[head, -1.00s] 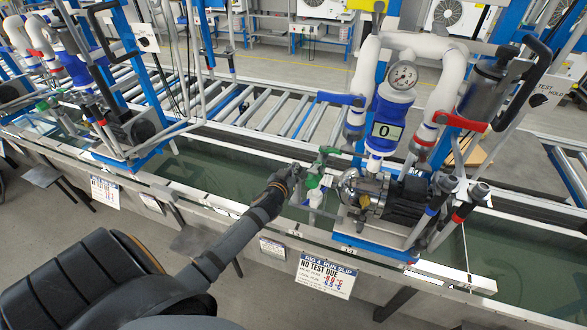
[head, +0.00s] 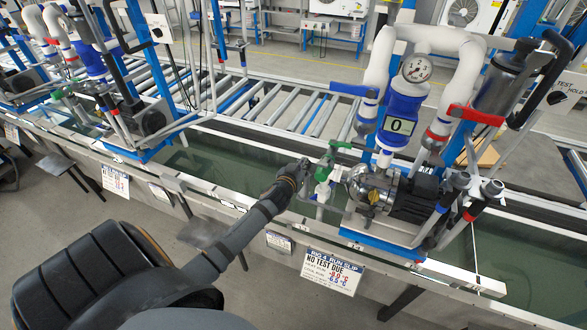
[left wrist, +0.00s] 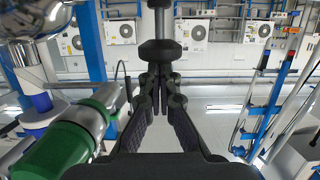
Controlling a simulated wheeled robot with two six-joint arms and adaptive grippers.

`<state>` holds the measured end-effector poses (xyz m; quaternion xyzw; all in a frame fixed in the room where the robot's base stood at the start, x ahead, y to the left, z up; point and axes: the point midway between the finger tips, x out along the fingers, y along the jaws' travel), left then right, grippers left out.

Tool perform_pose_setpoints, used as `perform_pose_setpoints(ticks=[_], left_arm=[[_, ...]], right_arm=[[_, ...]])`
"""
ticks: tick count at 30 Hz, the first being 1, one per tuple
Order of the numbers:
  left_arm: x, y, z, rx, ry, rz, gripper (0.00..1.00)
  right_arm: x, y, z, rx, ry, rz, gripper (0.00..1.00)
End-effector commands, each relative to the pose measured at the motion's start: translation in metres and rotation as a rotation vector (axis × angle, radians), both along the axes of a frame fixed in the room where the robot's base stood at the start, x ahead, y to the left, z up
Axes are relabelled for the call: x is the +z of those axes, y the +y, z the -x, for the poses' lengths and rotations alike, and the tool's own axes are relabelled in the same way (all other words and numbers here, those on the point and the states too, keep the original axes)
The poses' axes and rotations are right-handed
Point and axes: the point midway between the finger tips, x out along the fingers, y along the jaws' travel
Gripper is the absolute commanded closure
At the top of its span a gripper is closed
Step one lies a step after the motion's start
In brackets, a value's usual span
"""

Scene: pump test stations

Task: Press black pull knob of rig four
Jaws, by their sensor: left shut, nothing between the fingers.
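Rig four stands at the right of the head view, with its number panel (head: 398,126) reading 0 and its slip (head: 330,272) on the trough front. My left gripper (head: 301,170) is shut and empty, left of the rig's green valve (head: 323,172). In the left wrist view, the shut fingertips (left wrist: 163,74) point at a black knob (left wrist: 160,49) on a grey shaft. The knob appears just beyond the tips; I cannot tell whether they touch. In the head view the knob is hard to separate from the dark gripper. My right gripper is not in view.
A pump and motor (head: 378,187) stand right of the green valve. Green fittings (left wrist: 72,137) are close on the left in the left wrist view. The green-water trough (head: 225,172) lies behind my left arm. Another rig (head: 150,118) stands at the left.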

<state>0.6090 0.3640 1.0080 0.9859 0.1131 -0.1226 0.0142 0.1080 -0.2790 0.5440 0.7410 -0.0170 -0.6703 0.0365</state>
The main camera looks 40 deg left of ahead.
Motion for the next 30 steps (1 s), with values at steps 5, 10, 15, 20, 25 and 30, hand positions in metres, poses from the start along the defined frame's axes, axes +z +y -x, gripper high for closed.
perform_pose_setpoints(ticks=[5, 10, 15, 20, 25, 30], left_arm=[[0.012, -0.008, 0.033, -0.004, 0.002, -0.005, 1.00], [0.024, -0.016, 0.066, -0.005, 0.000, -0.004, 1.00], [0.031, -0.020, 0.086, -0.003, -0.001, -0.005, 1.00], [0.035, -0.022, 0.092, -0.003, -0.004, -0.002, 1.00], [0.035, -0.022, 0.091, -0.002, -0.004, -0.001, 1.00], [0.035, -0.022, 0.091, -0.002, -0.004, -0.001, 1.00]], right_arm=[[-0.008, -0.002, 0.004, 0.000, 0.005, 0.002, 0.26], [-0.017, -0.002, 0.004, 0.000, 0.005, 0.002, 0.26], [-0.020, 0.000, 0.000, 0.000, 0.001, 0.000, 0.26], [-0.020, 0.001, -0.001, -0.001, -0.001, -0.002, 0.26], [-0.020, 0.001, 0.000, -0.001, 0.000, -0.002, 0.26], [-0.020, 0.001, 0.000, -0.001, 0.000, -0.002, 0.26]])
